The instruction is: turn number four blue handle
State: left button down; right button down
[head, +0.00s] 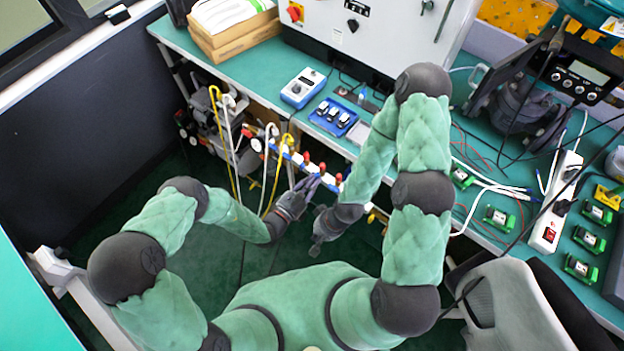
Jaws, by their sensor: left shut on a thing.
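A row of valves with red knobs (306,156) and blue and white parts runs along the bench's front edge, sloping down to the right. My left gripper (313,181) reaches up to the lower right part of this row, and its fingers are shut on a blue handle there. The fingers hide most of that handle, and I cannot read any number on it. My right gripper (321,238) hangs below and to the right of the left one, apart from the valves. Its fingers are too small and dark to tell open from shut.
Yellow and white hoses (232,140) hang in front of the bench left of my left gripper. The green bench (270,62) carries a blue meter (303,88), a blue tray (333,117) and a grey cabinet (385,35). A chair (515,305) stands at lower right.

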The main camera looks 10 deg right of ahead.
pick_arm(q)
jog(key=shift+m+p, duration=0.3)
jog(key=shift+m, duration=0.7)
jog(key=c, duration=1.2)
grip_release()
jog(key=shift+a, duration=0.1)
jog(key=v, duration=1.2)
dwell(1.2)
